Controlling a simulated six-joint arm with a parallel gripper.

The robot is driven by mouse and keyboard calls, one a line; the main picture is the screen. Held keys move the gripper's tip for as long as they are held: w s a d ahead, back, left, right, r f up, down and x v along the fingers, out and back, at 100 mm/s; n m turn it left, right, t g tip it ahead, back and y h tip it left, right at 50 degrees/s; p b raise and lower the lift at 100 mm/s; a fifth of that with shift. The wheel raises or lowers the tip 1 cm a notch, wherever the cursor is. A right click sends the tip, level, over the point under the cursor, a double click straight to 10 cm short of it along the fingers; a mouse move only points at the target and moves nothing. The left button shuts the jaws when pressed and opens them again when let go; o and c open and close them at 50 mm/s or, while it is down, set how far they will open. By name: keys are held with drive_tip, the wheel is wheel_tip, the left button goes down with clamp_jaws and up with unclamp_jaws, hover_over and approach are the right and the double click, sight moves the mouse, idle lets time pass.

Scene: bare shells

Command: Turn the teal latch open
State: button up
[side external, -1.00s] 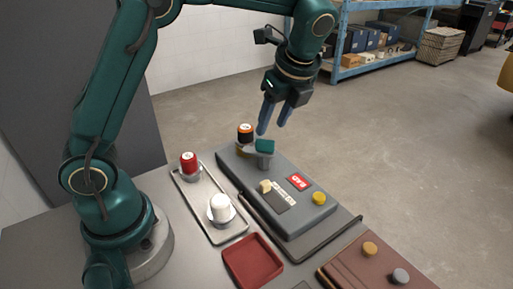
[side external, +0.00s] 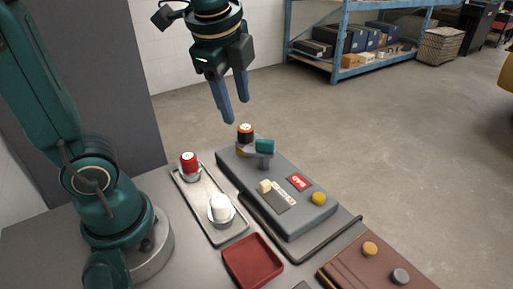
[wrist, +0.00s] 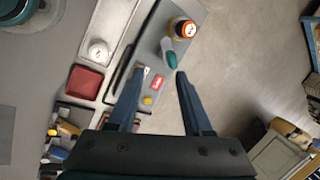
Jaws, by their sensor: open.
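The teal latch (side external: 265,146) stands on a short grey post at the far end of the grey panel box (side external: 280,226). It also shows in the wrist view (wrist: 169,54), between and beyond my fingertips. My gripper (side external: 236,108) is open and empty, fingers pointing down. It hangs well above the box, up and left of the latch in the side view, and touches nothing. An orange and black cylinder (side external: 245,133) stands right beside the latch on the left.
A metal tray (side external: 190,207) holds a red can (side external: 189,162) and a white one (side external: 220,205). The panel carries a cream switch (side external: 265,186), a red label (side external: 299,182) and a yellow knob (side external: 319,198). A red tray (side external: 252,262) and a brown box (side external: 372,268) lie in front.

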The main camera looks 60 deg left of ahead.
drive_tip(key=s+d+f+n+t+h, duration=0.1)
drive_tip(key=s+f+n, duration=0.1)
drive_tip(key=n, duration=0.3)
drive_tip(key=s+d+f+n+t+h, duration=0.1)
drive_tip(key=s+d+f+n, duration=0.1)
drive_tip(key=s+n, duration=0.3)
drive_tip(key=shift+s+d+f+n, duration=0.15)
drive_tip(key=shift+d+f+n, duration=0.15)
drive_tip(key=shift+n, duration=0.1)
